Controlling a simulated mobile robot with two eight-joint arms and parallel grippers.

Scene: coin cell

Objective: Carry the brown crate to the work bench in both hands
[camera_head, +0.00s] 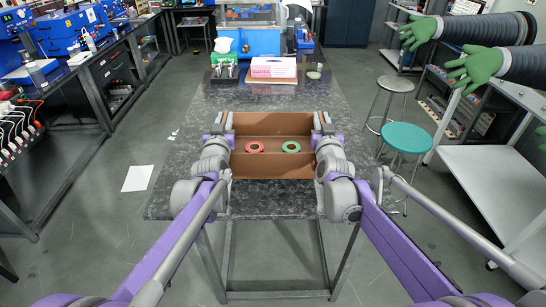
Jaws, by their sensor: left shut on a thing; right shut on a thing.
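The brown crate (271,168) is an open box at the near part of the dark speckled work bench (268,200). A red ring (254,147) and a green ring (291,147) lie inside it. My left gripper (224,124) is shut on the crate's left side wall, and my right gripper (321,122) is shut on its right side wall. The crate looks level. I cannot tell whether its bottom touches the bench top. The fingertips are small and partly hidden by the wrists.
Farther back on the bench are a pink and white box (274,67), a small rack (225,72) and a small bowl (314,74). A teal stool (406,137) and a grey stool (395,84) stand to the right. Bare bench lies between the crate and the box.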

